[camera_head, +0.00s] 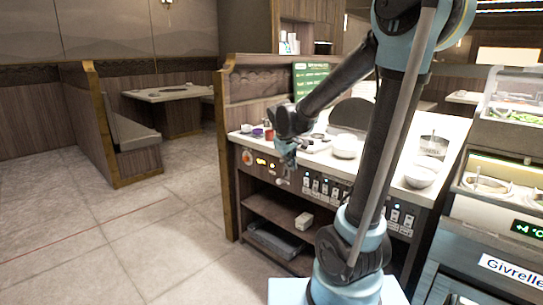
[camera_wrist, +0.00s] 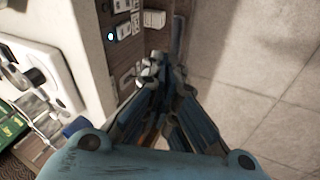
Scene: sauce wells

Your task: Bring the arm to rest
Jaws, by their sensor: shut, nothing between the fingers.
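My gripper (camera_head: 287,160) hangs in front of the counter's front edge in the head view, pointing down. In the wrist view my gripper (camera_wrist: 173,92) has its fingers together with nothing seen between them. It is apart from the bowls on the counter. My arm rises at the right of the head view and bends down to the gripper, hiding part of the counter.
The counter (camera_head: 454,143) bears a white bowl (camera_head: 345,146), another white bowl (camera_head: 419,176) and a metal pot (camera_head: 433,147). Its front has switches and an open shelf (camera_head: 272,213). A food-well unit (camera_head: 490,205) stands at right. The tiled floor (camera_head: 150,235) at left is clear.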

